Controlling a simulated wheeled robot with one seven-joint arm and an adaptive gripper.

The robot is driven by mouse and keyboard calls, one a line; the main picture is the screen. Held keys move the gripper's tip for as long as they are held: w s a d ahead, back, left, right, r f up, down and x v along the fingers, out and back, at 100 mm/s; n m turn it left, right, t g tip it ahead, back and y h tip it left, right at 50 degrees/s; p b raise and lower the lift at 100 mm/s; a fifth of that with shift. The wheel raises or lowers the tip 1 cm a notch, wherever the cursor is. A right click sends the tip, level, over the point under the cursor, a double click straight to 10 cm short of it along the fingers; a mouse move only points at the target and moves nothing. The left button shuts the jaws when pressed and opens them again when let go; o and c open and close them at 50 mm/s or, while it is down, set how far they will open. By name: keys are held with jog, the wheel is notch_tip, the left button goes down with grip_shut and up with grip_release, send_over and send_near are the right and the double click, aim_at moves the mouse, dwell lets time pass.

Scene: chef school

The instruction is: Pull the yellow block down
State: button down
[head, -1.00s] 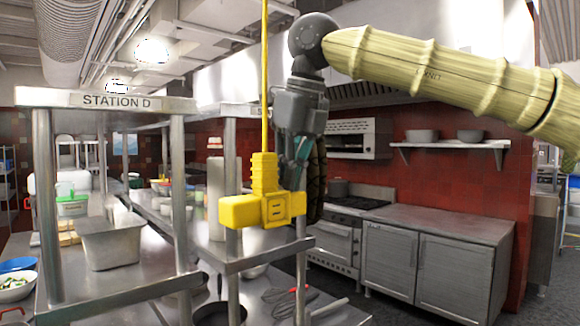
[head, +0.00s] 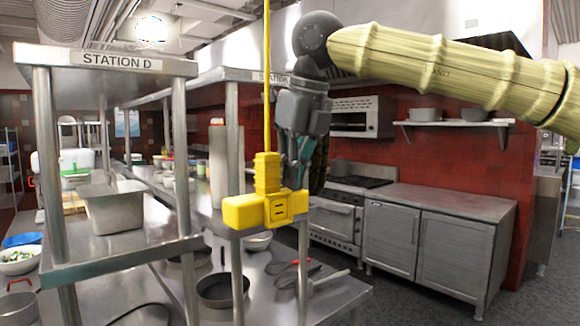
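My gripper (head: 298,180) points down at the block's upper right side. Its fingers are partly hidden behind the block and look very close to it or touching. I cannot tell whether they are closed on it.
The Station D steel shelf (head: 117,60) stands left, with a metal pan (head: 113,210) on it. A black frying pan (head: 222,290) and utensils lie on the counter below the block. Steel cabinets (head: 430,245) stand right, with open floor before them.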

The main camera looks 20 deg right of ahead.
jog(key=shift+f+b, duration=0.85)
jog(key=shift+f, duration=1.25)
notch_tip(320, 180, down, 14)
jog(key=b, duration=0.5)
jog(key=shift+b, duration=0.35)
jog(key=shift+f+b, duration=2.1)
jog(key=shift+f, duration=4.75)
jog(key=shift+r+p, duration=2.85)
jog(key=shift+p, duration=0.05)
jog(key=s+d+r+p, duration=0.2)
jog(key=s+p, duration=0.1)
jog(key=s, duration=0.4)
jog(key=shift+s+d, duration=0.3)
jog(key=shift+d, duration=0.1)
